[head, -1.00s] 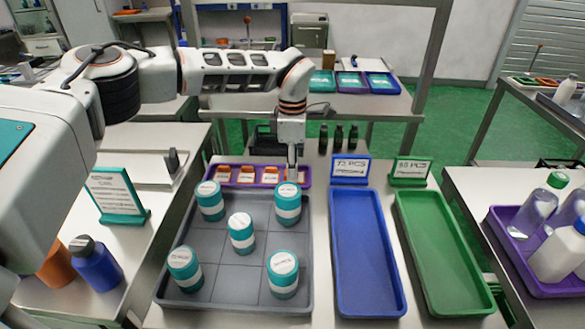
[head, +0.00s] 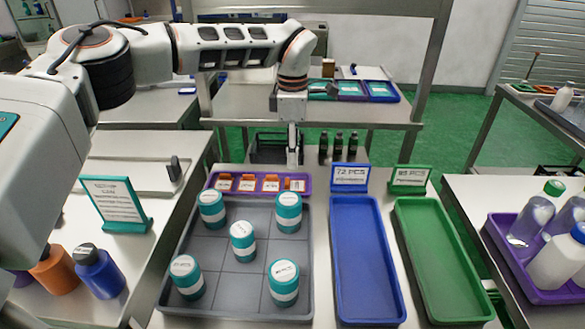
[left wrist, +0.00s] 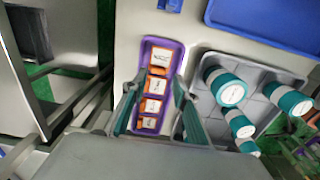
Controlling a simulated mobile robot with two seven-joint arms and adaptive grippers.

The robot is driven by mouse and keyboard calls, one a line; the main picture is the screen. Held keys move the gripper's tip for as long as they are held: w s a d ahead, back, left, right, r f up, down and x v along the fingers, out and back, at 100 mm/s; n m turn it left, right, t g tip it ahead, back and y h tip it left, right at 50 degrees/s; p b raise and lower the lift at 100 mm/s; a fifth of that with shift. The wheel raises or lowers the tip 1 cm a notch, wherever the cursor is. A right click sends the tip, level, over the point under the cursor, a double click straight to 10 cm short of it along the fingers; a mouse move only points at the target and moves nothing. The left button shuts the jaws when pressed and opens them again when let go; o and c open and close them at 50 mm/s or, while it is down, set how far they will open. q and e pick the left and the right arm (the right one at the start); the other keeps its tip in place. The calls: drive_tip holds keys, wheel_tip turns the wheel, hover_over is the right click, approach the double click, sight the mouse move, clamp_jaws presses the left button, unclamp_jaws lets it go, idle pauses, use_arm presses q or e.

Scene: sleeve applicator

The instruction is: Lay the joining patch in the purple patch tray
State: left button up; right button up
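The purple patch tray (head: 236,175) lies behind the grey tray and holds a row of several orange patches with white labels. The rightmost patch (head: 295,185) lies in the tray's right end. In the left wrist view the purple tray (left wrist: 177,48) shows with its patches, and the end patch (left wrist: 160,57) lies inside the rim, slightly turned. My left gripper (head: 293,163) points down just above and behind the tray's right end. In the wrist view its two fingers (left wrist: 153,98) are spread apart with nothing held between them. My right gripper is in no view.
The grey tray (head: 225,262) holds several teal-and-white jars. An empty blue tray (head: 365,260) and green tray (head: 445,260) stand to the right, with signs behind. Black bottles (head: 338,146) stand behind. A teal sign (head: 115,203) and bottles stand at left.

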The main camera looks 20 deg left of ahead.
use_arm(q)
drive_tip(key=shift+r, duration=2.2)
drive_tip(key=shift+r, duration=0.1)
